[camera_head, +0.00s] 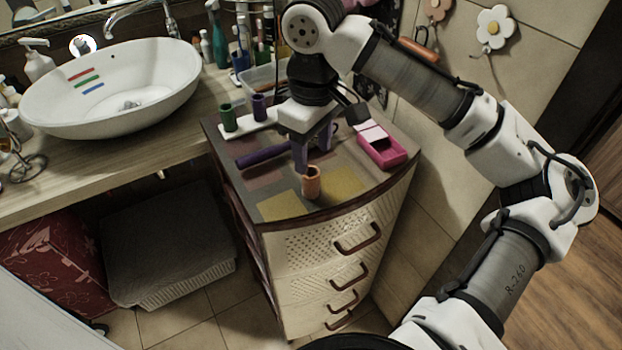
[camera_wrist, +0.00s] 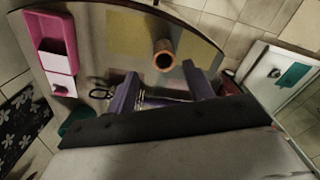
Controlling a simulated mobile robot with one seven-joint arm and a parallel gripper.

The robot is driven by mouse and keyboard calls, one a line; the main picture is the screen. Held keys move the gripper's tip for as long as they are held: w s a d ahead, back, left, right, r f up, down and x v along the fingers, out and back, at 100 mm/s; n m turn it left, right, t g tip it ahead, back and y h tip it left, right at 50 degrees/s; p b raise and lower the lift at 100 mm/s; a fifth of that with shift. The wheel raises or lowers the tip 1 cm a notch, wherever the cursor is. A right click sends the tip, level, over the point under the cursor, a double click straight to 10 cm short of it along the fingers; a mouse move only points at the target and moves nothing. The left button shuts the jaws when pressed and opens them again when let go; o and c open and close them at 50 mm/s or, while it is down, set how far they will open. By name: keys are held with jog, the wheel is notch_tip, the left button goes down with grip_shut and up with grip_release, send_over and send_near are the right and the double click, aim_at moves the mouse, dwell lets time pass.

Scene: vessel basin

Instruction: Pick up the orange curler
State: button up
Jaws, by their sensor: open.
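The orange curler (camera_head: 311,182) stands upright near the front edge of the drawer cabinet's top (camera_head: 275,207). It also shows in the wrist view (camera_wrist: 164,56), with its round opening facing the camera. My gripper (camera_head: 314,158) is above the cabinet top, just behind the curler in the head view. In the wrist view its two purple fingers (camera_wrist: 159,83) are spread apart with nothing between them. The curler lies just beyond the fingertips, apart from them.
A pink box (camera_head: 382,150) sits right of my gripper. A purple cylindrical item (camera_head: 262,154) lies to the left. Green (camera_head: 228,118) and purple (camera_head: 259,107) curlers stand on a white tray behind. A white basin (camera_head: 115,85) is on the counter at left.

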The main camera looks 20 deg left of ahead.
aim_at(310, 173)
jog(key=shift+s+a+f+p, duration=0.15)
jog(key=shift+f+p, duration=0.25)
jog(key=shift+f, duration=1.15)
jog(key=shift+s+f+p, duration=0.15)
jog(key=shift+f+p, duration=0.2)
jog(key=shift+f, duration=1.15)
jog(key=c, duration=1)
jog(key=shift+r, duration=0.1)
